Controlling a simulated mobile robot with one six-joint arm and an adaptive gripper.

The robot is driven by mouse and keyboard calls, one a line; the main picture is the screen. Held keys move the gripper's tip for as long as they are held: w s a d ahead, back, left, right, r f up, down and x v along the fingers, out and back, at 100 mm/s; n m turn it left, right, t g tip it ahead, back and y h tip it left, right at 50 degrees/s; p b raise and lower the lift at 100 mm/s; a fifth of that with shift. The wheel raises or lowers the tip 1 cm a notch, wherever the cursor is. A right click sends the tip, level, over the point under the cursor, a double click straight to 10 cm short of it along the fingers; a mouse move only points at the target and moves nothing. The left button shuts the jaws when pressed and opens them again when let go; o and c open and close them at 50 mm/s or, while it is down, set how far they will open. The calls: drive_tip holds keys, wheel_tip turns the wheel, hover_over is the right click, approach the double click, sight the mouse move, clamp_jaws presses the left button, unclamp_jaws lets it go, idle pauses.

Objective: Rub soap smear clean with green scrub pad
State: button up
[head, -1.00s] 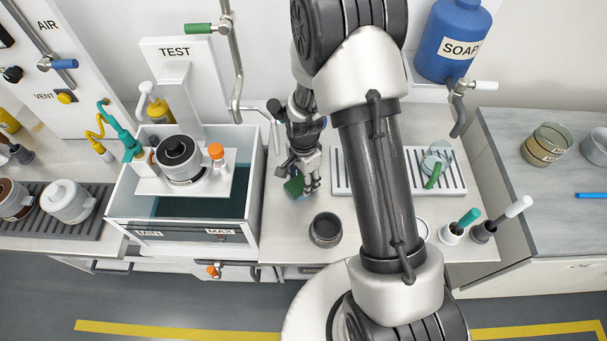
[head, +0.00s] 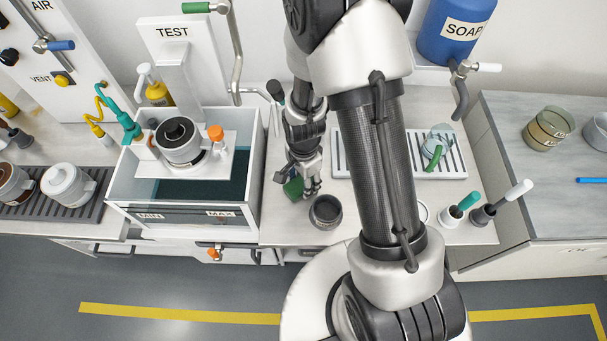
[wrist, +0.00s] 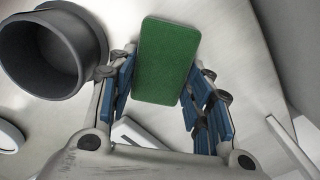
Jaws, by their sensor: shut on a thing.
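The green scrub pad (wrist: 165,60) is held between the blue-padded fingers of my gripper (wrist: 160,95) in the wrist view. In the head view the pad (head: 293,189) shows as a small green patch beside my gripper (head: 308,188), over the pale counter (head: 285,225) between the water tank and the rack. I cannot tell whether the pad touches the counter. No soap smear can be made out in either view.
A dark round cup (head: 325,212) stands close in front of my gripper; it also shows in the wrist view (wrist: 48,52). The water tank (head: 185,215) is at left, the slatted rack (head: 455,165) at right. Two brush holders (head: 452,225) stand at the front right.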

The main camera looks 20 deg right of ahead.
drive_tip(key=shift+w+d+f, duration=0.1)
drive_tip(key=shift+w+d, duration=0.2)
drive_tip(key=shift+w, duration=0.5)
drive_tip(key=shift+w+d, duration=0.25)
drive_tip(key=shift+w, duration=0.55)
drive_tip(key=shift+w+d, duration=0.25)
drive_tip(key=shift+w, duration=0.6)
drive_tip(key=shift+w+d, duration=0.25)
drive_tip(key=shift+w, duration=0.6)
drive_tip(key=shift+d, duration=0.15)
